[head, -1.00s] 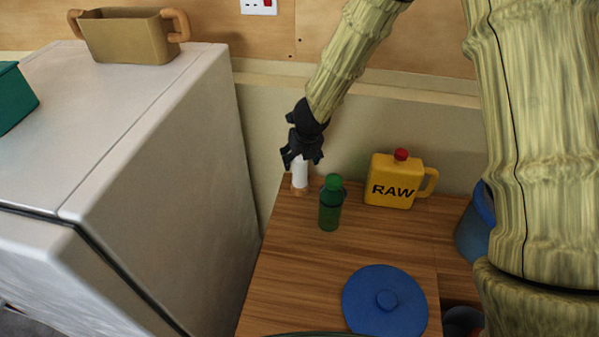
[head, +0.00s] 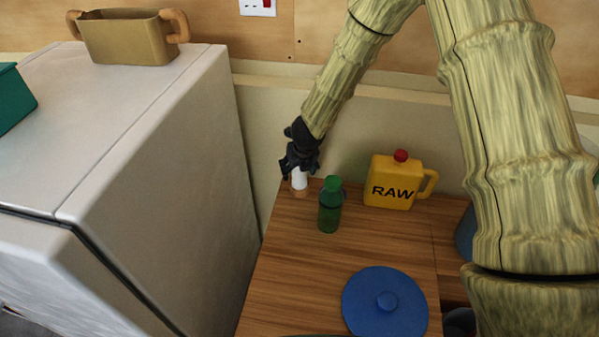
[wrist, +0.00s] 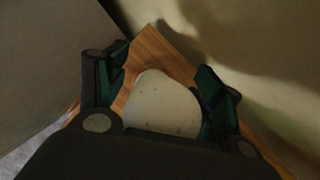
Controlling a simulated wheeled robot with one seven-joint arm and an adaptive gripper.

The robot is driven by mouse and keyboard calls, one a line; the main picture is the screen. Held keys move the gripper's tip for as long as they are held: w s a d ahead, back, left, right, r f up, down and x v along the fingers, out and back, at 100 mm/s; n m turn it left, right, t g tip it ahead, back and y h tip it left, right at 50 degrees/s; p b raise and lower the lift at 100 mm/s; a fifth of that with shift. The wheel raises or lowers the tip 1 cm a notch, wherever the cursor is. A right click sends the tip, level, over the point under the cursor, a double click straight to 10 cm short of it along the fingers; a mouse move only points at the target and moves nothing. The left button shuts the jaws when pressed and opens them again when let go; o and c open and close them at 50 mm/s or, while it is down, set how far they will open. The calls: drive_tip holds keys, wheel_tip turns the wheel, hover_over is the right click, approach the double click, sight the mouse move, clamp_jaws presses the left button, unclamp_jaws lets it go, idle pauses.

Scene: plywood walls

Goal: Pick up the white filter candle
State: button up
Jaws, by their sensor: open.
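The white filter candle (head: 299,179) stands upright near the back left corner of the wooden worktop (head: 285,255). It has a brownish base. My gripper (head: 299,172) is over its top, with the fingers pointing down and hiding the upper part. In the wrist view the candle's pale rounded top (wrist: 163,103) lies between the two open fingers of my gripper (wrist: 165,92). The left finger is a little apart from it; the right finger is very close, and I cannot tell whether it touches.
A green bottle (head: 330,207) stands just right of the candle. A yellow RAW jug (head: 393,184) is farther right, and a blue lid (head: 385,302) lies in front. A white appliance (head: 165,150) rises at left; the wall is close behind.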

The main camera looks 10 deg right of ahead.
drive_tip(key=shift+c, duration=0.3)
drive_tip(key=c, duration=1.2)
drive_tip(key=shift+r, duration=0.1)
